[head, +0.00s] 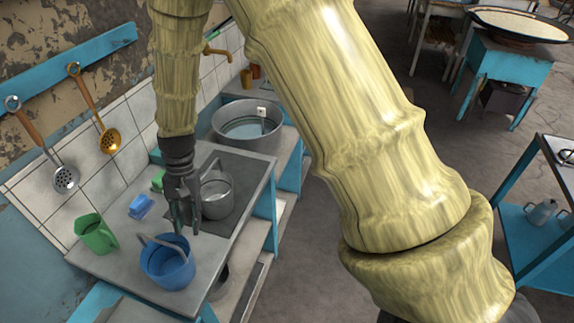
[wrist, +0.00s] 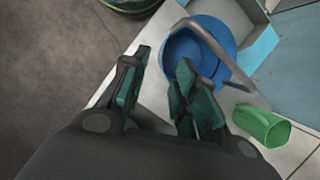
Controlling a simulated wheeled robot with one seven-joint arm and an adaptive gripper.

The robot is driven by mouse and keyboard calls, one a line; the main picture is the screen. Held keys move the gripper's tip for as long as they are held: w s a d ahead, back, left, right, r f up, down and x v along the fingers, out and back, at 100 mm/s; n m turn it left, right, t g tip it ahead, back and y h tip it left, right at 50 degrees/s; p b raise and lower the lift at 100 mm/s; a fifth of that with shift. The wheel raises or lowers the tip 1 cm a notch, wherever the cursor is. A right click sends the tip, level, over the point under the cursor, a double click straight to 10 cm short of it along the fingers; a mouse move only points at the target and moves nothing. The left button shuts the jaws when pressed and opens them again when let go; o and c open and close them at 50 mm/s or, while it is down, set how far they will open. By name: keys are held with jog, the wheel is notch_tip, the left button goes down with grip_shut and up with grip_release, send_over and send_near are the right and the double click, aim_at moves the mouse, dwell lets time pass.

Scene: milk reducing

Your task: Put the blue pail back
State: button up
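The blue pail (head: 167,268) stands upright on the grey counter (head: 110,262), near its front edge in the head view, with its grey handle raised at an angle. In the wrist view the blue pail (wrist: 228,42) lies just beyond my fingertips, with the handle crossing over its mouth. My gripper (head: 183,222) points down above the counter, just behind and above the pail. In the wrist view the two fingers of my gripper (wrist: 165,60) are apart with nothing between them. Whether a finger touches the pail or handle is unclear.
A green jug (head: 96,235) stands left of the pail. A grey metal pail (head: 217,194) stands close to my gripper's right. A small blue object (head: 140,206) lies behind. A large metal basin (head: 247,126) is farther back. Ladles (head: 105,135) hang on the wall.

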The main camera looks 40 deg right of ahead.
jog(key=s+d+f+n+h, duration=0.1)
jog(key=s+d+f, duration=0.2)
jog(key=f, duration=0.3)
jog(key=s+d+f, duration=0.2)
jog(key=s+f, duration=0.1)
jog(key=f, duration=0.3)
jog(key=s+d+f+n+t, duration=0.1)
jog(key=s+d+f, duration=0.2)
jog(key=s+f, duration=0.2)
jog(key=s+d+f+n+t+h, duration=0.1)
jog(key=s+d+f+n, duration=0.1)
jog(key=s, duration=0.8)
jog(key=s+d+f+n+t, duration=0.1)
jog(key=s+d+f, duration=0.3)
jog(key=s+f, duration=0.3)
jog(key=shift+s+f+n+h, duration=0.3)
jog(key=shift+s+f, duration=0.05)
jog(key=shift+s, duration=0.5)
jog(key=shift+d+f, duration=0.1)
notch_tip(320, 180, down, 3)
jog(key=b, duration=0.3)
jog(key=shift+f+b, duration=0.2)
jog(key=shift+b, duration=0.1)
